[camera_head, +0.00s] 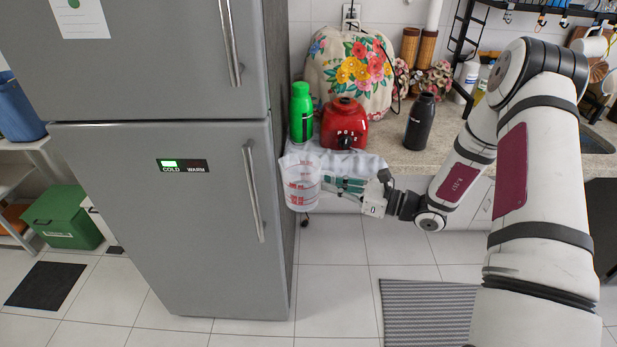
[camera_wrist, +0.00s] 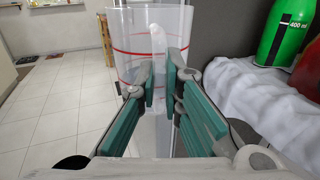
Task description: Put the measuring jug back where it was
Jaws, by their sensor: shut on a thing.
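The measuring jug (camera_head: 301,183) is clear with red markings. In the head view it hangs in the air in front of the counter's left end, close to the fridge door's handle. My gripper (camera_head: 332,184) is at the jug's right side. In the wrist view the green-padded fingers of my gripper (camera_wrist: 164,85) are closed around the handle of the measuring jug (camera_wrist: 130,45), whose body is just beyond. The jug looks roughly upright. The jug's lower part is partly hidden by the fingers in the wrist view.
A white cloth (camera_head: 345,160) lies on the counter (camera_head: 405,158) edge. A green bottle (camera_head: 301,112), red blender base (camera_head: 344,122) and black bottle (camera_head: 420,122) stand behind it. The grey fridge (camera_head: 190,230) is at left. The counter right of the black bottle looks clear.

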